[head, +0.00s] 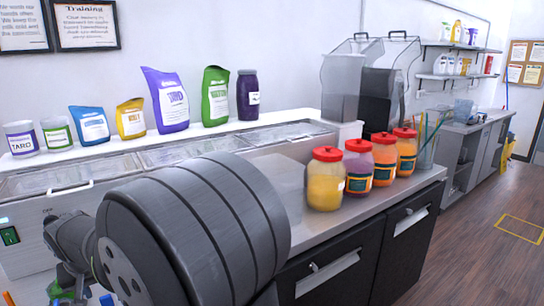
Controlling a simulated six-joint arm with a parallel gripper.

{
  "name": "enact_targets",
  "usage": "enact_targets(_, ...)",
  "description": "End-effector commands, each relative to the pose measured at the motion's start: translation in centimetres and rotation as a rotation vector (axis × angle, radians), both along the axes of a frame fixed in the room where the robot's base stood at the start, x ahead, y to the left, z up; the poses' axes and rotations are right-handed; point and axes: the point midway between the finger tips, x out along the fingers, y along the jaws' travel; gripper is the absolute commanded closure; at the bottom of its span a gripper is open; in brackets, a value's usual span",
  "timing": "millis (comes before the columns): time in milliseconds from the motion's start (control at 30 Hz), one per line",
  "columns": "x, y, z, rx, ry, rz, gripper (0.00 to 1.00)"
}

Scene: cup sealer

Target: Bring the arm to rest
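The large dark grey rounded link of my arm (190,235) fills the lower left foreground in the head view. Smaller grey and green parts of my arm (72,245) show beyond it at the far left, beside the steel counter's front. My gripper's fingers cannot be made out clearly there, so I cannot tell whether they are open or shut, or whether they hold anything. My arm hides part of the counter and whatever lies behind it.
Several red-lidded jars (325,180) stand on the counter (345,218) to the right of my arm. A clear container (287,187) is partly hidden by my arm. Pouches and tubs, including a purple pouch (166,100), line the raised shelf. Open floor (470,265) lies at the right.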

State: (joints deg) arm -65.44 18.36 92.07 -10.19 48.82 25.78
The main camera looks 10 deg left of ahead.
Motion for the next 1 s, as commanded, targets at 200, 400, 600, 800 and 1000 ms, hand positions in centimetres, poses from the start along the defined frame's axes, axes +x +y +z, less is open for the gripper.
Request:
enact_targets(200, -1.2, -1.2, 4.2, 0.003, -0.001, 0.000, 0.65)
enact_targets(400, -2.3, -2.3, 7.9, 0.002, -0.001, 0.001, 0.65)
enact_targets(600, -2.2, -2.3, 7.1, -0.008, 0.003, 0.000, 0.65)
enact_targets(800, -1.0, -1.1, 3.3, -0.006, 0.002, -0.001, 0.65)
enact_targets(1000, 0.1, 0.0, -0.4, -0.006, 0.001, 0.000, 0.65)
